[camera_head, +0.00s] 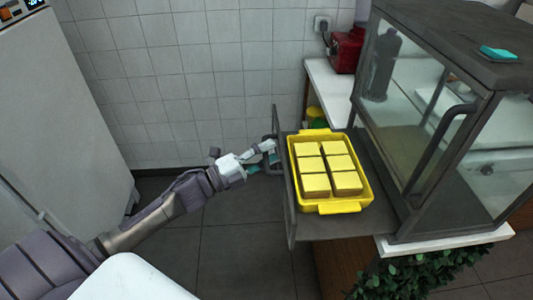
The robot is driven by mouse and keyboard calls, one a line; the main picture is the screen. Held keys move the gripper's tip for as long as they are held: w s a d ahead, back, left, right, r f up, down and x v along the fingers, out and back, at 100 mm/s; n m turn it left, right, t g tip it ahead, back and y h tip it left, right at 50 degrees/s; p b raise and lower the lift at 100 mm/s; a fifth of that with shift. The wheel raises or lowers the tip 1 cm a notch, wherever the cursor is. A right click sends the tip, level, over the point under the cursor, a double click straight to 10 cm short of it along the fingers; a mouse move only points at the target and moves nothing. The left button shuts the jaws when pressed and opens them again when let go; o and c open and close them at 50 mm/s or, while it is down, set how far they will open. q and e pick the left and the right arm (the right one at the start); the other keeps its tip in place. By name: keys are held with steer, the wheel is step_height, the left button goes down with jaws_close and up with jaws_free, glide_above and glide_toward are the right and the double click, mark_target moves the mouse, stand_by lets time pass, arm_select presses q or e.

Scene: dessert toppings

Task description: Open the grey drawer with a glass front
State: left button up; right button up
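The grey drawer (330,226) stands pulled out to the left from the dark glass-sided case (440,130). Its front panel (290,215) is seen nearly edge-on. On the panel's left face is a dark handle (269,158). My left gripper (263,157) is at this handle, with its teal-padded fingers beside or around it. Whether the fingers are closed on the handle is unclear, as they overlap it. A yellow tray (339,207) holding several yellow square blocks (335,148) sits on the drawer. My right gripper is not in view.
The case stands on a white counter (445,241), with a teal item (498,53) on its top. A red machine (345,50) stands behind. Green leaves (425,272) are below the counter. A tall white unit (60,110) is at left. Dark floor lies open between.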

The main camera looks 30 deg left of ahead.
arm_select(q)
steer(key=v, duration=1.2)
stand_by(0.3)
